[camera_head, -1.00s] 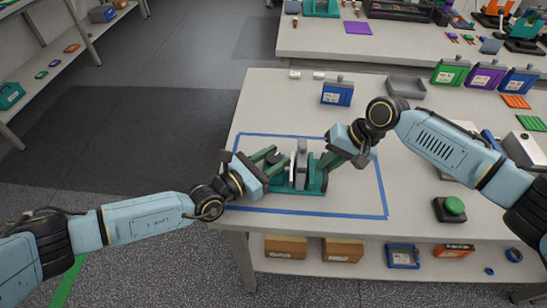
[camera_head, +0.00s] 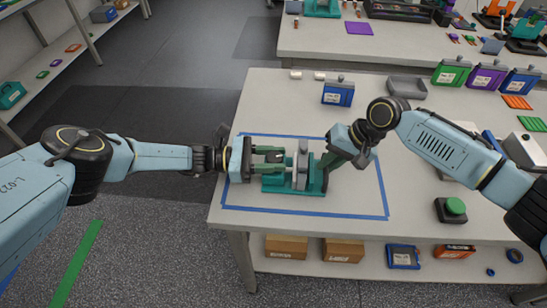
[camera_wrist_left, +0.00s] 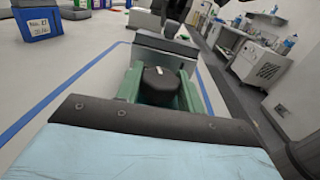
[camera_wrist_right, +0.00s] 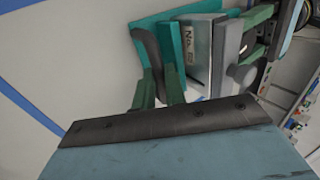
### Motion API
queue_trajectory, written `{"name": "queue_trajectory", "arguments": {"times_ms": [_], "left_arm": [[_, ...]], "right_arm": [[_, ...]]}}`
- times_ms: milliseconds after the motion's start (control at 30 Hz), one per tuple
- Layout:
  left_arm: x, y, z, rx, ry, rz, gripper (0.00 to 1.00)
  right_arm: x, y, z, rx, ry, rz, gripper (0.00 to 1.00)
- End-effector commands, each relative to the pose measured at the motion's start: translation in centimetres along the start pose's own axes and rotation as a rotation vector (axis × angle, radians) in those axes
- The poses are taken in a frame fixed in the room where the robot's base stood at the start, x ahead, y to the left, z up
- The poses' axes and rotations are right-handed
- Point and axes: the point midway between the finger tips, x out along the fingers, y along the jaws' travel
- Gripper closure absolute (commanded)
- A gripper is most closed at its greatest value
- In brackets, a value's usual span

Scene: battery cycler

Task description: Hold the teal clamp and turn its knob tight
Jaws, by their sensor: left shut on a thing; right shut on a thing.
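The teal clamp (camera_head: 292,189) stands on the table inside the blue tape outline, with a grey plate-like piece (camera_head: 302,165) upright in it. It also shows in the right wrist view (camera_wrist_right: 150,35), with a labelled grey block held in it. My left gripper (camera_head: 279,157) comes in level from the left and is shut on the dark knob (camera_wrist_left: 160,86) at the clamp's left end, seen between its green fingers in the left wrist view.
A blue labelled cell (camera_head: 337,93) stands behind the tape outline (camera_head: 384,190). A grey tray (camera_head: 407,87) and green, purple and blue cells stand at the back right. A green push button (camera_head: 454,206) is at the right. The table left of the clamp is mostly clear.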

Motion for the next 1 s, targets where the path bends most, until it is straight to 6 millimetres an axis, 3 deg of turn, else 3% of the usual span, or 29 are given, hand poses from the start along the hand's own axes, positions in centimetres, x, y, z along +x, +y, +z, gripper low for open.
{"name": "queue_trajectory", "arguments": {"times_ms": [300, 833, 867, 1000], "left_arm": [[0.26, -0.19, -0.05, -0.002, 0.001, -0.101, 0.85], [0.22, -0.23, 0.03, -0.004, 0.001, -0.12, 0.85], [0.22, -0.23, 0.04, -0.004, 0.0, -0.12, 0.61], [0.16, -0.18, 0.04, -0.003, 0.001, -0.118, 0.42]], "right_arm": [[0.1, -0.32, 0.15, -0.004, -0.004, -0.006, 1.0], [0.09, -0.3, 0.11, -0.003, -0.003, -0.005, 1.0], [0.09, -0.3, 0.11, -0.003, -0.003, -0.005, 1.0], [0.07, -0.26, 0.09, -0.003, -0.003, -0.005, 1.0]]}}
